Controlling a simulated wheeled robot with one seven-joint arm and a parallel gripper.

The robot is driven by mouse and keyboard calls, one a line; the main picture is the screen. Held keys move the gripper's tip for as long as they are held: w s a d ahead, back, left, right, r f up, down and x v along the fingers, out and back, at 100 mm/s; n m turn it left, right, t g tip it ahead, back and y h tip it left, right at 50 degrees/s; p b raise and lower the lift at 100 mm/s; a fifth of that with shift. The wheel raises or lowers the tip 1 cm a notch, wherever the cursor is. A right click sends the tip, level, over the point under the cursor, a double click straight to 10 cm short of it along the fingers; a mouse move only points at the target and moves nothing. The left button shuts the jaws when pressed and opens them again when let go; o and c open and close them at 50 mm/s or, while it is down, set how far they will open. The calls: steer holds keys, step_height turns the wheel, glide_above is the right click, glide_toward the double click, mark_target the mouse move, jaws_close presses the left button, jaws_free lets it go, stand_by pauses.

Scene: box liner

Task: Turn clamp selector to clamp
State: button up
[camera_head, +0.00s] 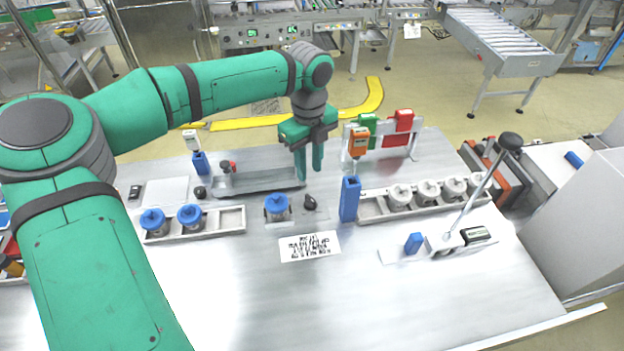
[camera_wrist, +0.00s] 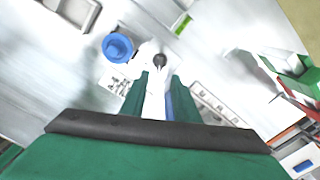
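The clamp selector appears to be the small black knob (camera_head: 310,202) on the light plate (camera_head: 284,223) beside a blue-capped jar (camera_head: 277,206). The knob also shows in the wrist view (camera_wrist: 159,60), just beyond my fingertips. Which way it points is too small to tell. My gripper (camera_head: 310,174) hangs fingers-down above and behind the knob, apart from it. Its two green fingers are spread with a gap between them and nothing held. In the wrist view my fingers (camera_wrist: 158,78) point towards the knob, with the jar's blue cap (camera_wrist: 117,47) to the left.
A blue post (camera_head: 349,199) stands right of the knob. Trays with blue-capped jars (camera_head: 190,217) and pale-capped jars (camera_head: 428,192) lie left and right. A tall black-knobbed lever (camera_head: 480,185) rises at right. A printed code sheet (camera_head: 310,246) lies in front; the front table is clear.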

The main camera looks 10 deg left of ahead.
mark_target(308, 196)
step_height(308, 196, down, 11)
steer(key=shift+w+a+r, duration=0.15)
stand_by(0.4)
steer(key=shift+w, duration=0.1)
steer(key=c, duration=0.4)
jaws_close()
steer(key=shift+a, duration=0.1)
